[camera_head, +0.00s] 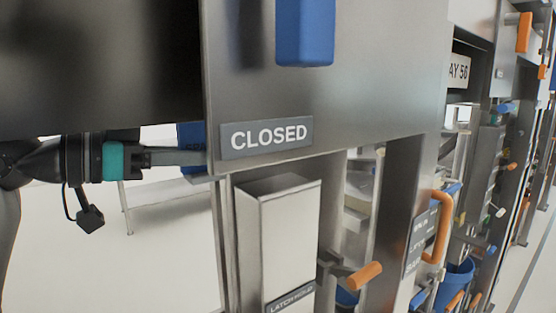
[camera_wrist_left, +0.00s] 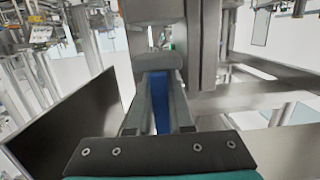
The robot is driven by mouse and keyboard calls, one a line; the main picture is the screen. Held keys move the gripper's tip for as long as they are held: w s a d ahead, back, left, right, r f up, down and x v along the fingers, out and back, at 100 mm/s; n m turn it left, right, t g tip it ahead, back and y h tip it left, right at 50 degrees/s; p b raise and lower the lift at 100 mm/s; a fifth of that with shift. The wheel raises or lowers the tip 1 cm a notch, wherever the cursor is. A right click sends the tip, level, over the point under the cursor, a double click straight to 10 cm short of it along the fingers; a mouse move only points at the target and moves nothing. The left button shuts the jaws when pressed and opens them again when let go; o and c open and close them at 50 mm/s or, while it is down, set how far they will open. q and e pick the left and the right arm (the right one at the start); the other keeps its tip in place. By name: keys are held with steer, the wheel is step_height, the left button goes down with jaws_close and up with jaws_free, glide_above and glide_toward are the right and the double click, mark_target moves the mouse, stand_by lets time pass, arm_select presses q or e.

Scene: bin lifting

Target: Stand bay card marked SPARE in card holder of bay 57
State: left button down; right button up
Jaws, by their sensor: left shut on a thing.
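My left gripper (camera_head: 200,158) comes in from the left in the head view, its fingertips at the lower left edge of a metal panel (camera_head: 370,95). In the left wrist view the fingers (camera_wrist_left: 160,75) are close together on a blue thing (camera_wrist_left: 160,103), seen between them. A small blue patch (camera_head: 190,137) also shows above the fingers in the head view. I cannot tell whether this is the bay card; no lettering SPARE is readable. No card holder marked bay 57 is identifiable. My right gripper is not in view.
The panel bears a CLOSED sign (camera_head: 268,136) and a blue handle (camera_head: 305,32). Below it stand a metal box (camera_head: 275,240) with a LATCH HOLD label and an orange-ended lever (camera_head: 362,277). A partly hidden sign (camera_head: 459,71) reading "AY 56" and an orange handle (camera_head: 441,228) are to the right.

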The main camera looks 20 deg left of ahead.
mark_target(218, 167)
arm_select(q)
steer(key=p+x, duration=0.1)
steer(key=x, duration=0.3)
steer(key=r+p+x, duration=0.1)
steer(key=x, duration=0.3)
steer(key=r+x, duration=0.1)
steer(key=x, duration=0.3)
steer(key=shift+w+d+p, duration=0.3)
steer(key=shift+w+p, duration=0.05)
steer(key=shift+p, duration=0.05)
steer(key=shift+w+d+f, duration=0.1)
steer(key=shift+w+f, duration=0.05)
steer(key=shift+f, duration=1.7)
steer(key=shift+f, duration=0.1)
steer(key=c, duration=0.8)
jaws_free()
steer(key=b+v, duration=0.2)
steer(key=v, duration=0.8)
steer(key=shift+s+a, duration=0.2)
steer(key=shift+s, duration=0.05)
steer(key=shift+b+v, duration=0.3)
steer(key=shift+v, duration=0.5)
